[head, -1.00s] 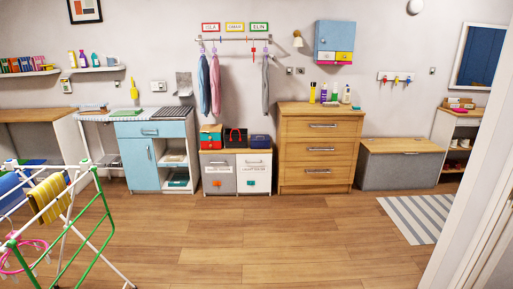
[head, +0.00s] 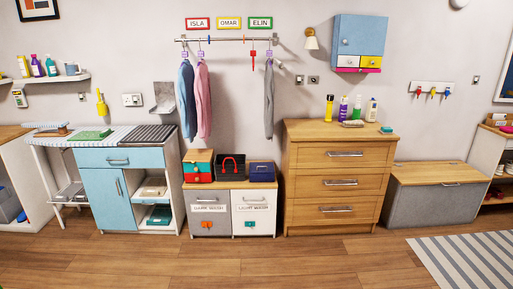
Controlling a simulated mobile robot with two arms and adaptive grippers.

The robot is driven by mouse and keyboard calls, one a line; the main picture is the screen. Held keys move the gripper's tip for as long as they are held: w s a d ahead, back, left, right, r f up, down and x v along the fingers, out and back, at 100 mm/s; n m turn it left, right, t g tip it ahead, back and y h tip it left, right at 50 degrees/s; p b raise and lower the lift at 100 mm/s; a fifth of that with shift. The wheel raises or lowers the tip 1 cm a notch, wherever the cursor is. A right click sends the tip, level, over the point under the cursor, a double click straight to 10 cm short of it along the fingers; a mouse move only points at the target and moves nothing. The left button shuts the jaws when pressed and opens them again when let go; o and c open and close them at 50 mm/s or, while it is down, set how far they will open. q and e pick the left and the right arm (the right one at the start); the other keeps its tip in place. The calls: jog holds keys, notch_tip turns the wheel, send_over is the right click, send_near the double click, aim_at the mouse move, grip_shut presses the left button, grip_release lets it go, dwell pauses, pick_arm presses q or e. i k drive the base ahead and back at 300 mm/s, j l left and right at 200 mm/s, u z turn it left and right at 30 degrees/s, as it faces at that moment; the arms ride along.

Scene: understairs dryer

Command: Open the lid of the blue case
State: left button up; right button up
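The small dark blue case (head: 262,174) stands on the right end of the low two-door laundry cabinet (head: 232,185), in the middle of the head view. Its lid looks shut. It is small at this distance, and I cannot make out its catch clearly. Neither of my grippers shows in the head view.
Left of the blue case stand a black carrier with a red handle (head: 230,168) and a red and teal box (head: 198,166). A wooden chest of drawers (head: 336,205) rises close on the right. Clothes hang above from a rail (head: 225,40). The wooden floor (head: 270,262) in front is clear.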

aim_at(254, 167)
jog(key=i, duration=1.95)
